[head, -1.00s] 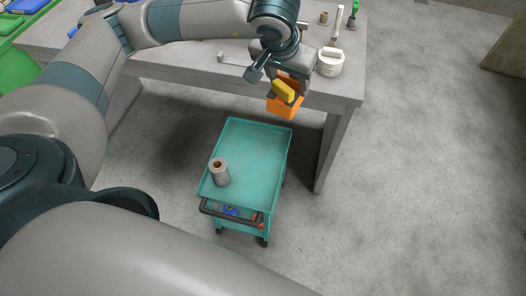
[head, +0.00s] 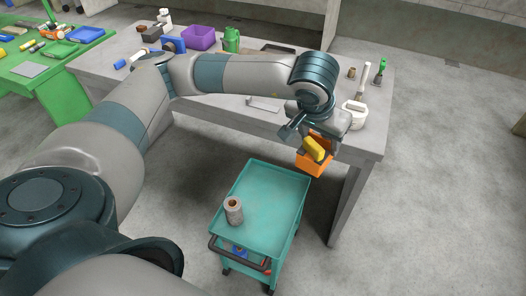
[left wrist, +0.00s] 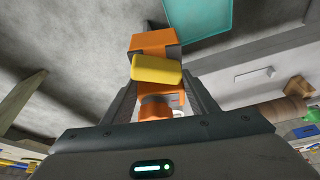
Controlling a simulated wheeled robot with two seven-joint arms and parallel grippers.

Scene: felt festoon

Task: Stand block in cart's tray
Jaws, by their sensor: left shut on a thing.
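My left gripper (head: 314,143) points down and is shut on an orange block (head: 317,168) with a yellow piece (head: 315,149) across it. In the left wrist view the orange block (left wrist: 152,43) and its yellow piece (left wrist: 157,69) show between the two fingers. The teal cart (head: 272,196) stands on the floor with its open top tray upward. In the head view the block appears at the tray's far right corner; its height above the tray is hard to tell. My right gripper is out of view.
A grey roll (head: 233,210) stands upright at the tray's near left; the rest of the tray is bare. A grey workbench (head: 362,143) with a white tub (head: 353,115) lies behind the cart. A green table (head: 60,95) stands far left.

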